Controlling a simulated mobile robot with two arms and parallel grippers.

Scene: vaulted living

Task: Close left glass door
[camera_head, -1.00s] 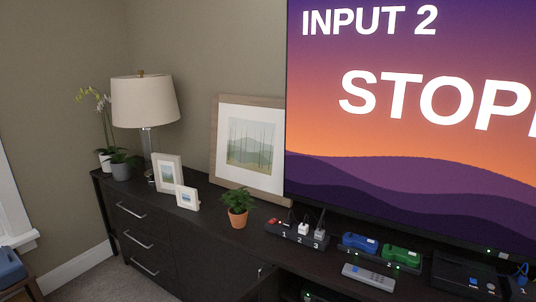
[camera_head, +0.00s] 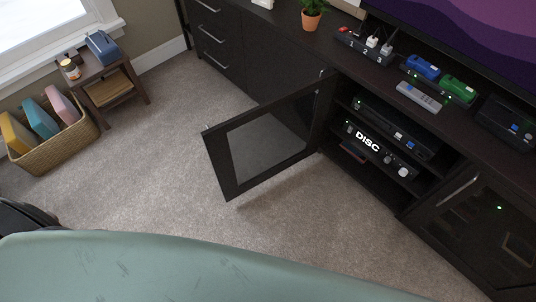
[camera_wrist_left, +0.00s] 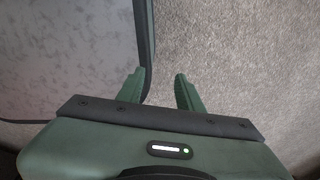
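The left glass door (camera_head: 228,150) has a dark frame around a clear pane. It stands wide open, swung out from the cabinet over the carpet, with its free edge to the left. A small light tip, perhaps its handle, shows at that edge. The open compartment (camera_head: 345,160) shows behind it. My left gripper (camera_wrist_left: 160,84) is open, its two green fingers apart with nothing visible held between them. It is not seen in the head view, so its distance from the door is unclear. My right gripper is in neither view.
The right glass door (camera_head: 460,215) is shut. A basket (camera_head: 55,140) and side table (camera_head: 120,85) stand left. Carpet (camera_head: 150,165) is clear around the door. A dark-edged panel (camera_wrist_left: 70,60) lies beside the left fingers; I cannot tell what it is.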

